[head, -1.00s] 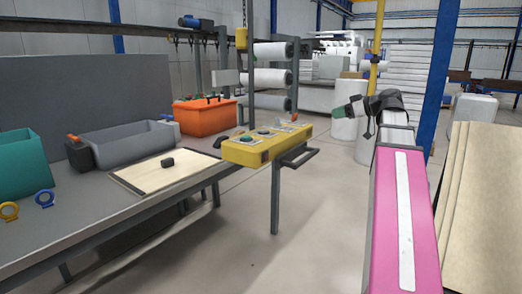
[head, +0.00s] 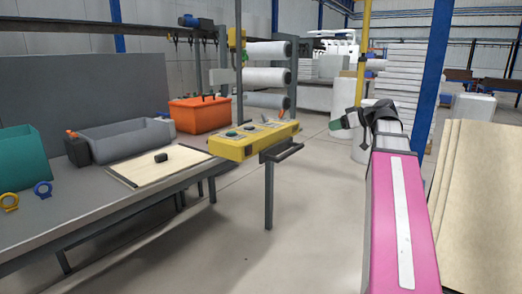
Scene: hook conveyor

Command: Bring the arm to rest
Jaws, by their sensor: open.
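My arm reaches forward on the right side of the view, with a long pink link (head: 381,215) that carries a white strip. Beyond it is a dark joint, and at the far end is my gripper (head: 337,124), small and greenish at the tip, pointing left. It is open, with nothing visible held in it. It hangs in the air, apart from the workbench. Its fingers are too small to make out clearly.
The workbench (head: 120,212) on the left bears a teal bin, a grey bin (head: 125,143) and a tan board (head: 130,172). A yellow control box (head: 250,142) stands at its right end, near an orange crate (head: 200,114). Leaning boards (head: 480,200) are at right. Centre floor is clear.

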